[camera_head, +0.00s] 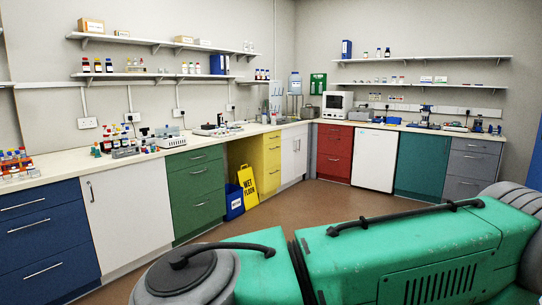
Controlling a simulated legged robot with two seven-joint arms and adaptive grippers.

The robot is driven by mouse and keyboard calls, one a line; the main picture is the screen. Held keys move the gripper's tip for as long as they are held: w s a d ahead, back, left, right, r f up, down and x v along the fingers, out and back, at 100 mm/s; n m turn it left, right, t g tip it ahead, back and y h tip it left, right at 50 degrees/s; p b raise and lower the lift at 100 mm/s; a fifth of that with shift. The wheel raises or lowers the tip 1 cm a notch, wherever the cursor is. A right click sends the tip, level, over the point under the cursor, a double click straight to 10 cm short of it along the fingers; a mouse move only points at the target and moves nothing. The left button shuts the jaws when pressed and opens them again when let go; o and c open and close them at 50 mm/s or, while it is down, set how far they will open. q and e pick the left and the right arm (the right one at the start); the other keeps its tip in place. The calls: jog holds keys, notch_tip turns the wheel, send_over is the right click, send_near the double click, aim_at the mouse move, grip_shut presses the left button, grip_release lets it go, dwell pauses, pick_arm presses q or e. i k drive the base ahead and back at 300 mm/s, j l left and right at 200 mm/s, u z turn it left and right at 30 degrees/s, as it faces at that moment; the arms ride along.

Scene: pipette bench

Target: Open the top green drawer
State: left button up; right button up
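The green drawer unit (198,200) stands under the left counter, between a white cupboard and a yellow drawer unit. Its top drawer (185,160) has a thin horizontal bar handle (199,157) just under the counter edge. The top drawer looks shut, its front flush with the fronts below. The lower drawers also look shut. Neither my left nor my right gripper is in view, so their distance from the drawer does not show.
A white cupboard (125,210) and blue drawers (40,240) are left of the green unit. A yellow wet floor sign (249,188) and a blue bin (234,203) stand to its right. Bottles and racks crowd the counter (70,171). Brown floor (300,200) lies clear in the middle.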

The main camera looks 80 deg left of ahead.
aim_at(174, 161)
jog(key=u, duration=3.2)
jog(key=i+l+z, duration=0.25)
jog(key=i, duration=0.4)
jog(key=i+z, duration=0.25)
jog(key=i, duration=2.9)
jog(key=i+l+u, duration=0.15)
jog(key=i, duration=0.35)
jog(key=i+u, duration=0.2)
jog(key=i, duration=0.3)
jog(key=i+l+u, duration=0.15)
jog(key=i+l, duration=0.15)
jog(key=i, duration=0.15)
jog(key=i+l+u, duration=0.15)
jog(key=i, duration=0.3)
jog(key=l, duration=0.1)
